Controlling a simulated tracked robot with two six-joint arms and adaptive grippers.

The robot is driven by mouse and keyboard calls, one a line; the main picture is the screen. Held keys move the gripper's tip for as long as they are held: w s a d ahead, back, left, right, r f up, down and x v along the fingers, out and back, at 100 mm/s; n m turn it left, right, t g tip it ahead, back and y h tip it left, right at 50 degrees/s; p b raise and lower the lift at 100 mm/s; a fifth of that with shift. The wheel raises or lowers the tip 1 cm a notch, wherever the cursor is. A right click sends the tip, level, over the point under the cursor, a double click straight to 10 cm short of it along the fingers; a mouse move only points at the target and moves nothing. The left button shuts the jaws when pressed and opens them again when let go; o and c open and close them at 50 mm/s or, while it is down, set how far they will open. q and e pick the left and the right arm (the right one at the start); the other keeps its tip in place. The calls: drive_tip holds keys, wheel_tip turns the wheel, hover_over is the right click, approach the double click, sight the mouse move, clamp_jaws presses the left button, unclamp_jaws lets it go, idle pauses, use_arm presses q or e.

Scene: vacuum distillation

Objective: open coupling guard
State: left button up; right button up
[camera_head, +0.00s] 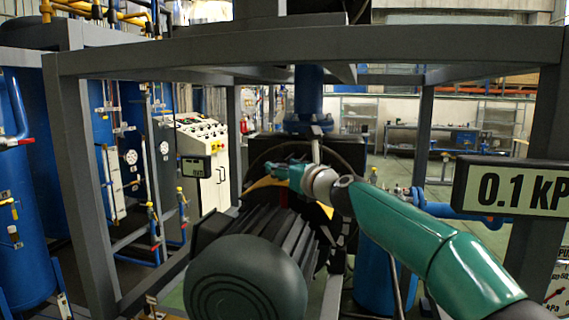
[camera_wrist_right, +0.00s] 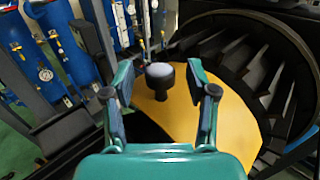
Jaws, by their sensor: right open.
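The coupling guard is a yellow curved cover, partly hidden by my right arm and gripper in the head view (camera_head: 262,184). It fills the middle right of the right wrist view (camera_wrist_right: 238,118). A dark knob with a grey rounded top (camera_wrist_right: 160,72) stands at the guard in the wrist view. My right gripper (camera_head: 276,172) is at the guard in the head view. In the wrist view the right gripper (camera_wrist_right: 159,86) is open, with the knob between its fingers and gaps on both sides. My left gripper is not in view.
A dark finned motor (camera_head: 250,275) sits below my right arm. Grey frame posts (camera_head: 80,190) and a top beam (camera_head: 400,45) surround the area. A pressure display (camera_head: 515,188) hangs at the right. Blue tanks (camera_head: 20,200) and a control cabinet (camera_head: 205,165) stand left.

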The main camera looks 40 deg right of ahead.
drive_tip(key=shift+w, duration=0.25)
clamp_jaws()
idle(0.3)
